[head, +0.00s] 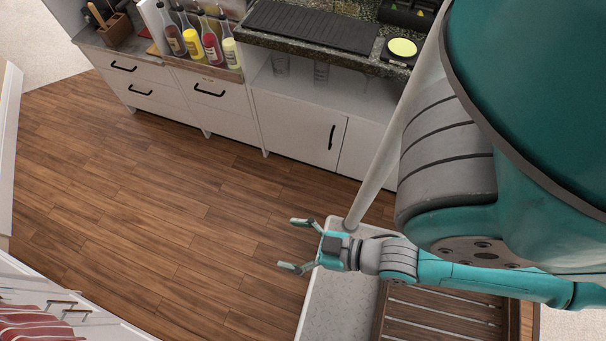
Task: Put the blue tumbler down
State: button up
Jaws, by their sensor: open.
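No blue tumbler can be made out in the head view. My gripper (293,245) is open, its two teal fingers spread apart and pointing left, with nothing between them. It is at the left edge of a pale speckled surface (338,305), with the wooden floor showing beyond and between the fingers. Part of the view on the right is hidden by my own teal arm.
A slatted wooden piece (440,318) lies at the lower right beneath my arm. White cabinets (290,125) stand at the back, with several sauce bottles (192,42), a dark ribbed mat (310,27) and clear glasses (321,72). The wooden floor (150,210) is clear.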

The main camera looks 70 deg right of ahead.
jog(key=s+r, duration=0.4)
jog(key=r, duration=0.1)
jog(key=shift+d+h, duration=0.25)
jog(key=shift+h, duration=0.05)
dwell(0.9)
